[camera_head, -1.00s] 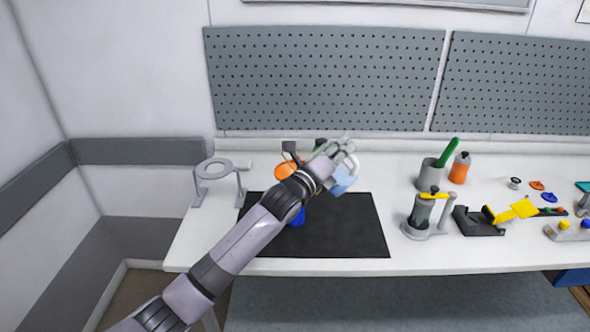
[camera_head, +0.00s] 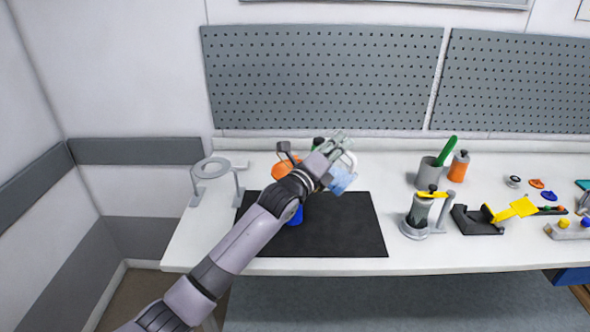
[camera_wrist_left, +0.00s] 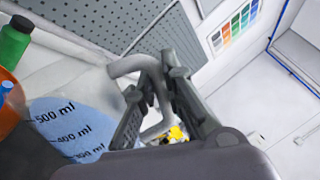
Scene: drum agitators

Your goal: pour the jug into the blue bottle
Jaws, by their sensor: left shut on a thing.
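My left gripper (camera_head: 338,148) is above the back of the black mat. In the left wrist view its fingers (camera_wrist_left: 156,85) are shut on the grey handle of the clear jug. The jug (camera_head: 342,181) looks light blue and hangs beside the gripper, apparently tilted. In the wrist view, its pale blue side (camera_wrist_left: 70,128) shows marks from 500 ml down. A blue object (camera_head: 296,216), likely the blue bottle, is mostly hidden behind my left arm. I cannot see its mouth or whether the jug is over it. My right gripper is not in view.
An orange vessel (camera_head: 284,171) and a dark green-topped item (camera_head: 318,143) stand behind my arm. A grey ring stand (camera_head: 213,167) is at the left. A grey holder with yellow clamp (camera_head: 420,212) stands right of the mat (camera_head: 345,230). The mat's right part is clear.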

